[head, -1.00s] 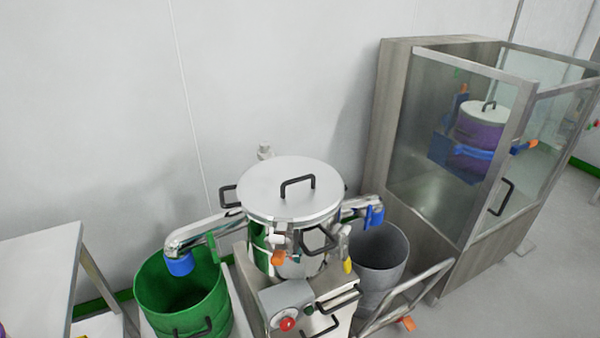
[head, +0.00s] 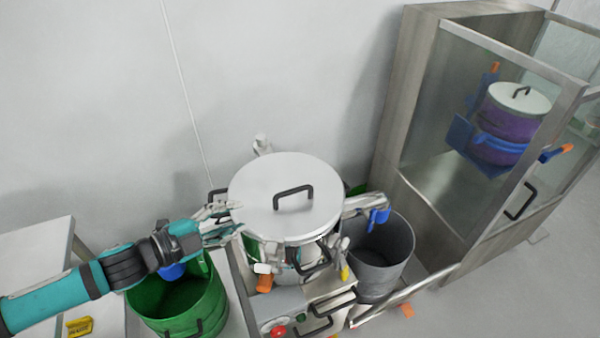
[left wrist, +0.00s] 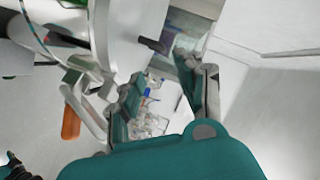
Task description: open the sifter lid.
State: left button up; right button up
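The sifter lid (head: 262,192) is a round pale metal disc with a black arched handle (head: 293,192) on top. It sits flat on the sifter body, in the middle of the head view. My left gripper (head: 238,218) is at the lid's left edge, fingers spread and pointing right, apart from the handle. I cannot tell whether it touches the rim. In the left wrist view my left gripper (left wrist: 162,70) has a gap between its fingers with nothing in it. An orange-tipped clamp (head: 264,283) hangs at the sifter's front. My right gripper is not in view.
A green bin (head: 175,325) stands under my left arm, and a grey bin (head: 404,250) stands right of the sifter. A glass-fronted cabinet (head: 412,100) holds a purple lidded vessel (head: 497,113). A table (head: 30,250) is at left. A wall is close behind.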

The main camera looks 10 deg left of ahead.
pick_arm(q)
jog(key=p, duration=0.4)
send_near(290, 192)
jog(key=shift+m, duration=0.3)
jog(key=x, duration=0.6)
jog(key=shift+r, duration=0.1)
jog(key=x, duration=0.4)
jog(key=shift+w+d, duration=0.1)
jog(key=shift+w+d+f, duration=0.35)
jog(key=shift+w, duration=0.1)
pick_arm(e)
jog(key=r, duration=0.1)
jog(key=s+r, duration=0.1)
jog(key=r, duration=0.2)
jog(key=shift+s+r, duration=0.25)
pick_arm(q)
jog(key=shift+c, duration=0.2)
grip_shut()
